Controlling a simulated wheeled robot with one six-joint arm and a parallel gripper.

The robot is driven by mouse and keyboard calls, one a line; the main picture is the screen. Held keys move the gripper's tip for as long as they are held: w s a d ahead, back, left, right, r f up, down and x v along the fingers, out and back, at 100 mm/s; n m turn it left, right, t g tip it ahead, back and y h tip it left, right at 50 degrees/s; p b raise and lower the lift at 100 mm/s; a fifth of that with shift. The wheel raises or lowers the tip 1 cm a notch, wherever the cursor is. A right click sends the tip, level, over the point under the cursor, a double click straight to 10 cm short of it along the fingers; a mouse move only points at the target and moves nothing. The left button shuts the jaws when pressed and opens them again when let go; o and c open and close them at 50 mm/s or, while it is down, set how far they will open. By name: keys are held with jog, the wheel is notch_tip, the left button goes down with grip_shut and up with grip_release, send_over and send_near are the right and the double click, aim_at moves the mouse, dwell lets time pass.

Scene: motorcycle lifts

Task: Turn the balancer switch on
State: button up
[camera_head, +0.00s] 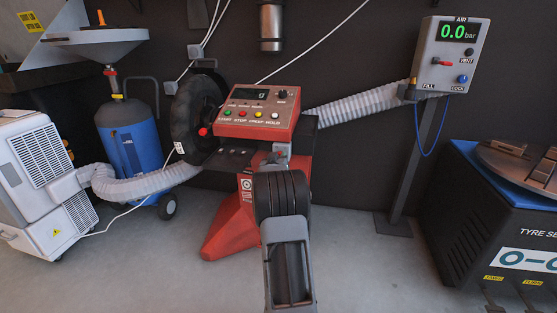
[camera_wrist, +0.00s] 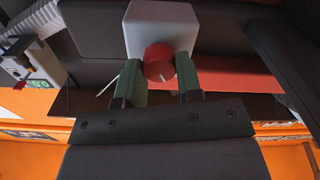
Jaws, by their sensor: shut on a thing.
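The red wheel balancer (camera_head: 235,225) stands mid-picture in the head view, with a display and a row of coloured buttons on its sloped panel (camera_head: 262,118). A small light mark shows on the display. In the wrist view, a red round switch knob (camera_wrist: 158,54) sticks out of a grey box (camera_wrist: 160,22). My gripper (camera_wrist: 161,82) has its green-padded fingers on either side of the knob and is shut on it. In the head view, my arm hides much of the balancer's front, and the knob's exact angle is hard to tell.
A tyre (camera_head: 192,112) stands at the balancer's left. A blue tank (camera_head: 132,150) and a white unit (camera_head: 38,175) with a hose are further left. An air station (camera_head: 447,60) on a post and a tyre machine (camera_head: 500,215) are at right. Grey floor is clear between.

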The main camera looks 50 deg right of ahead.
jog(key=m+b, duration=0.1)
jog(key=m, duration=1)
jog(key=shift+s+b, duration=0.1)
jog(key=shift+b, duration=0.25)
jog(key=shift+d+m, duration=0.1)
jog(key=shift+m, duration=0.2)
jog(key=o, duration=0.9)
jog(key=shift+o, duration=0.2)
jog(key=shift+s, duration=0.1)
jog(key=p+v, duration=0.3)
jog(key=v, duration=1)
jog(key=shift+a+p, duration=0.3)
jog(key=shift+a, duration=0.1)
jog(key=shift+s, duration=0.15)
